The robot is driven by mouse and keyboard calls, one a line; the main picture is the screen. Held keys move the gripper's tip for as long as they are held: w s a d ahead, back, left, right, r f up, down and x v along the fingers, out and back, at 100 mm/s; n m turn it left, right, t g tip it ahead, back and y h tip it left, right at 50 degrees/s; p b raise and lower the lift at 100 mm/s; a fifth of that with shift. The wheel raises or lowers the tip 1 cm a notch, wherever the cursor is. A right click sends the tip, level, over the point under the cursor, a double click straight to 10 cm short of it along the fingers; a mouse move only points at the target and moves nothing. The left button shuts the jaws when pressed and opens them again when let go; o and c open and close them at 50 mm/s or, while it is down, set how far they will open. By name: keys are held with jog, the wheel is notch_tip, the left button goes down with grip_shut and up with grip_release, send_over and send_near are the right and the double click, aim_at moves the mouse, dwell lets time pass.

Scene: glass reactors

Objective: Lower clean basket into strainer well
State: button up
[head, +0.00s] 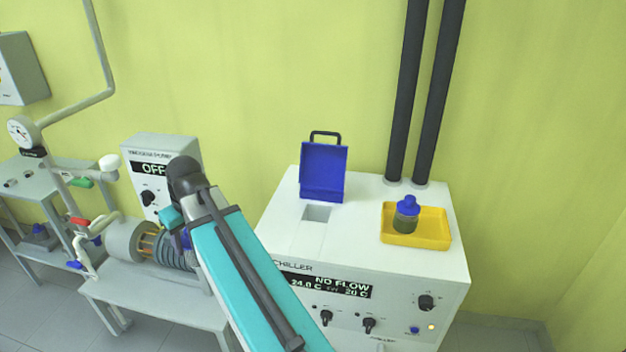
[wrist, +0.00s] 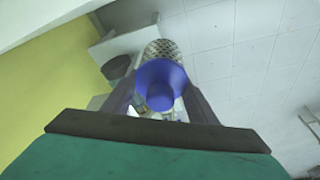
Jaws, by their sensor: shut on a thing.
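My gripper (wrist: 160,92) is shut on the blue top of the basket (wrist: 161,80) in the wrist view. The basket's pale perforated mesh body extends beyond the fingers, and no dirt is visible on the part that shows. In the head view my arm hides most of the gripper and basket, left of the chiller. The strainer well (head: 317,213) is a square opening in the white top of the chiller (head: 366,225). Its blue lid (head: 324,172) stands open behind it. The basket is apart from the well.
A grey pump box reading OFF (head: 160,172) and a bench with piping (head: 150,290) stand left. Air above the well is clear.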

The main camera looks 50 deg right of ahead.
jog(key=s+d+r+n+p, duration=0.1)
jog(key=d, duration=0.6)
jog(key=d+r+n+p, duration=0.1)
jog(key=d, duration=0.6)
jog(key=s+d+r+p, duration=0.1)
jog(key=d+p, duration=0.1)
jog(key=d, duration=0.5)
jog(key=shift+s+r+n+y, duration=0.1)
jog(key=shift+s+n+y, duration=0.2)
jog(key=shift+n, duration=0.1)
jog(key=s+d+r+n+p, duration=0.1)
jog(key=s+d, duration=0.3)
jog(key=d, duration=0.4)
jog(key=s+d+r+n+p, duration=0.1)
jog(key=s+d, duration=0.2)
jog(key=d, duration=0.5)
jog(key=shift+s+y+p, duration=0.3)
jog(key=shift+s+p, duration=0.05)
jog(key=shift+p, duration=0.05)
jog(key=shift+f, duration=0.15)
jog(key=shift+f+b, duration=1)
jog(key=shift+f, duration=0.55)
jog(key=shift+f+b, duration=1.15)
jog(key=shift+f, duration=1.3)
